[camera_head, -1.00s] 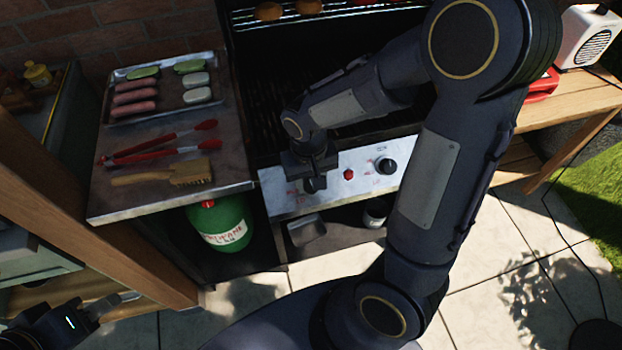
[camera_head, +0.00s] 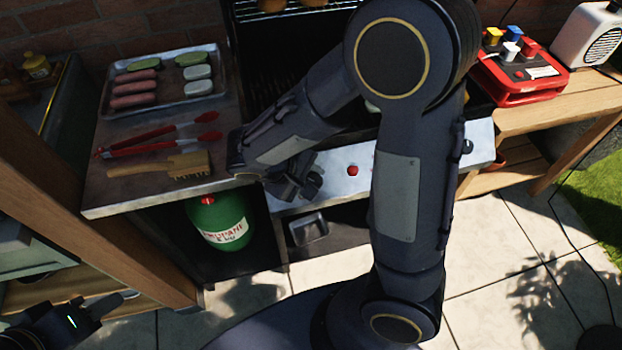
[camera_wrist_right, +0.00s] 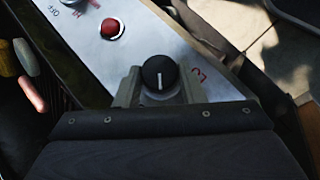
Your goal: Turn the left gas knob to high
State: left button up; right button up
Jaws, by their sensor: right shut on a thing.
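The grill's metal control panel (camera_head: 345,168) shows at the middle of the head view. My right gripper (camera_head: 303,188) is at its left end and mostly hides the left gas knob there. In the right wrist view the black left knob (camera_wrist_right: 160,70) sits between the two fingers of my right gripper (camera_wrist_right: 158,88), which are shut on its sides. Its white mark points down in that picture, toward the gripper's body. A red "LO" label (camera_wrist_right: 198,75) is right of it. My left gripper (camera_head: 105,308) is at the lower left, away from the panel; its jaw opening is unclear.
A red button (camera_head: 352,170) and the right knob (camera_head: 467,147) are further along the panel. A side shelf (camera_head: 125,198) holds tongs (camera_head: 160,135), a brush (camera_head: 165,167) and a food tray (camera_head: 195,104). A green propane tank (camera_head: 220,222) stands below.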

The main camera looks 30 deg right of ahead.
jog(key=shift+a+f+n+t+h+b, duration=0.1)
jog(key=shift+n+t+h+b, duration=0.45)
jog(key=shift+n, duration=0.35)
jog(key=o, duration=1)
jog(key=shift+s, duration=0.1)
jog(key=v, duration=0.7)
jog(key=shift+a+r+p, duration=0.2)
jog(key=shift+a+p, duration=0.15)
jog(key=shift+a, duration=0.05)
